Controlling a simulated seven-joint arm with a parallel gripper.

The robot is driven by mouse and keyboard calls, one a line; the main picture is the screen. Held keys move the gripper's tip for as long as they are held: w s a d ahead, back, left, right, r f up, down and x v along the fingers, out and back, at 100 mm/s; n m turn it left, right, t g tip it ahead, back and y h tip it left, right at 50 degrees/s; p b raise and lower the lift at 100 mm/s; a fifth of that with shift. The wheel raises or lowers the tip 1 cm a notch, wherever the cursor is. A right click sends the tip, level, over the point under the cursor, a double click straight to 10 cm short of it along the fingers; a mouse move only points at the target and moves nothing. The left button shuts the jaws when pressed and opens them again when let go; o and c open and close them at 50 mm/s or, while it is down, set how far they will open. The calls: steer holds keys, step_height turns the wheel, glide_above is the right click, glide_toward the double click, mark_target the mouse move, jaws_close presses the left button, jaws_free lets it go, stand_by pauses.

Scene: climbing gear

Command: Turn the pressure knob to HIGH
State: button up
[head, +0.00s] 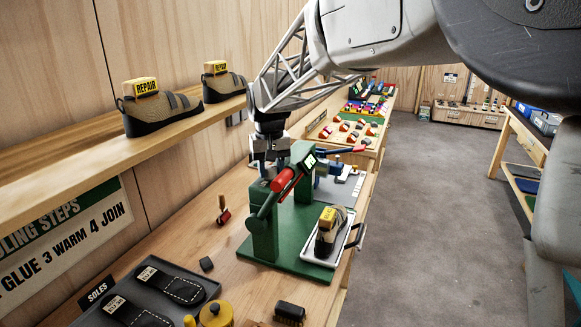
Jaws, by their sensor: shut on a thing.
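A green press (265,232) stands on the workbench, with a red-handled lever (283,182) across its front. My gripper (270,160) points down over the top of the press, at the upper left. It is shut on what looks like the pressure knob there. The knob is mostly hidden by the fingers and lever, so its setting cannot be read. A shoe with a yellow tag (328,234) lies on a light tray (327,252) at the press's right.
A dark tray (205,275) holds two soles at the front left. A yellow pot (216,314), a dark block (206,264) and a brush (223,213) stand near it. A shelf (75,165) with two tagged shoes runs along the left wall. The floor at right is clear.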

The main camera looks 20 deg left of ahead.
mark_target(271, 167)
steer(key=n, duration=0.4)
steer(key=shift+n, duration=0.3)
steer(key=n, duration=0.5)
stand_by(0.3)
steer(key=o, duration=0.9)
steer(key=shift+r, duration=3.95)
